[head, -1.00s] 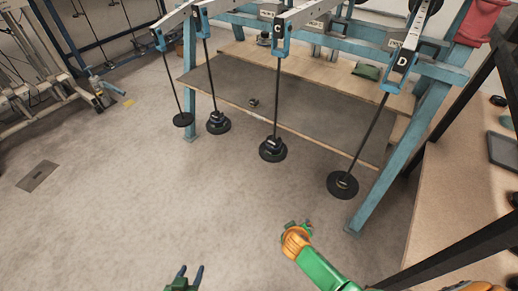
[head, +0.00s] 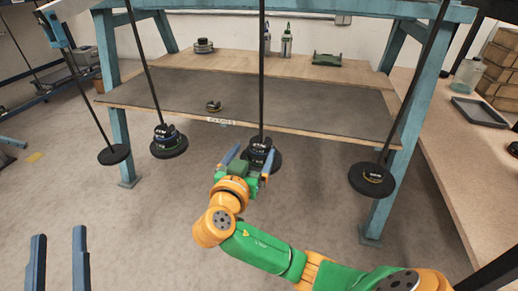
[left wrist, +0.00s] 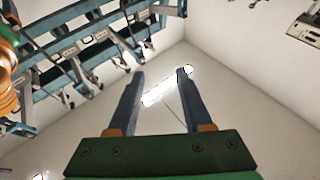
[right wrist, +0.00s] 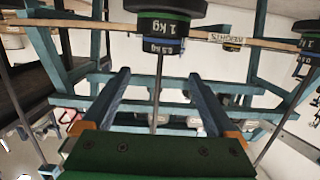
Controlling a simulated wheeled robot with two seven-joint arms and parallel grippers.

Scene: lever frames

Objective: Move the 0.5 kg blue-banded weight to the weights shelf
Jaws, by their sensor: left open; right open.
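In the right wrist view, which looks upside down, the blue-banded weight (right wrist: 163,47) sits on a green-banded 1 kg disc (right wrist: 165,22), on a hanging rod. In the head view this appears to be the stack (head: 257,148) on the middle rod; its band colours are hard to read there. My right gripper (head: 254,152) is open, its fingers spread toward either side of that stack; whether they touch it is unclear. My left gripper (head: 58,234) is open and empty over the floor at lower left. The weights shelf (head: 300,112) is the grey-topped board behind, with a small label on its front edge.
A small dark weight (head: 213,106) lies on the shelf. Other rods carry a stack (head: 168,142) to the left, a plate (head: 113,154) at far left and a plate (head: 371,180) at right. A wooden bench (head: 455,150) stands at right; the shelf's middle is clear.

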